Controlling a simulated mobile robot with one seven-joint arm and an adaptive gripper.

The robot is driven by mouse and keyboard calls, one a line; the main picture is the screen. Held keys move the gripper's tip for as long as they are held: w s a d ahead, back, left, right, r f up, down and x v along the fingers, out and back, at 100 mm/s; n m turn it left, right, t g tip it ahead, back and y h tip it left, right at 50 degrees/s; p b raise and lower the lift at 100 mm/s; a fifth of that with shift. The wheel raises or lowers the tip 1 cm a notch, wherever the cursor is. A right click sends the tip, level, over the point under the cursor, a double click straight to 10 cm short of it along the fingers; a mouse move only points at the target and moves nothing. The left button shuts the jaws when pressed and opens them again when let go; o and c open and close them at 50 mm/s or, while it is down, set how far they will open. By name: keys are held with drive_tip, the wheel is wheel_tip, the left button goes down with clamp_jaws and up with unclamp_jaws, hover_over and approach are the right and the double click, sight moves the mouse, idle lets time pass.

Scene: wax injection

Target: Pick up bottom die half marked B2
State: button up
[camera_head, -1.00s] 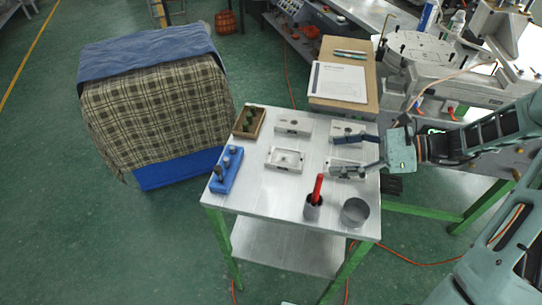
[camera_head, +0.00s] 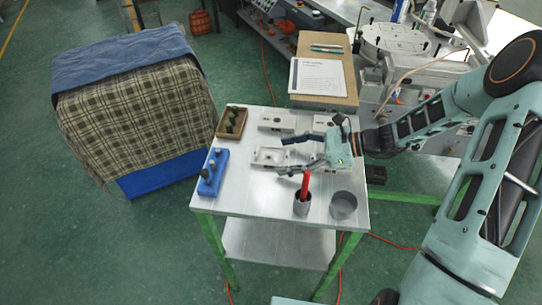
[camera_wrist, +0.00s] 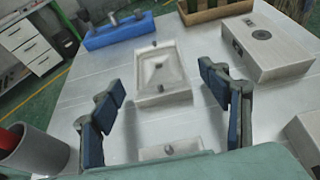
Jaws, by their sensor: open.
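Several grey metal die halves lie on the table; no B2 mark is legible. An open-faced die half (camera_head: 268,156) with a shallow cavity lies front left; in the wrist view it (camera_wrist: 165,88) lies ahead, between the lines of the fingers. Another low die half (camera_wrist: 170,150) shows at the bottom of the wrist view, partly hidden by my gripper. Closed-looking blocks lie back left (camera_head: 276,122) and back right (camera_head: 322,120). My gripper (camera_head: 284,156) is open and empty, its blue-padded fingers above the table at the front-left die half's right side.
A blue holder with grey pegs (camera_head: 213,172) and a brown wooden box (camera_head: 232,121) stand at the left. A cup with a red handle (camera_head: 302,203) and a grey bowl (camera_head: 343,205) stand at the front. A board with paper (camera_head: 318,78) is behind.

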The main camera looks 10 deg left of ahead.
drive_tip(key=shift+a+f, duration=0.2)
drive_tip(key=shift+a, duration=0.45)
drive_tip(key=c, duration=1.5)
drive_tip(key=shift+r, duration=0.2)
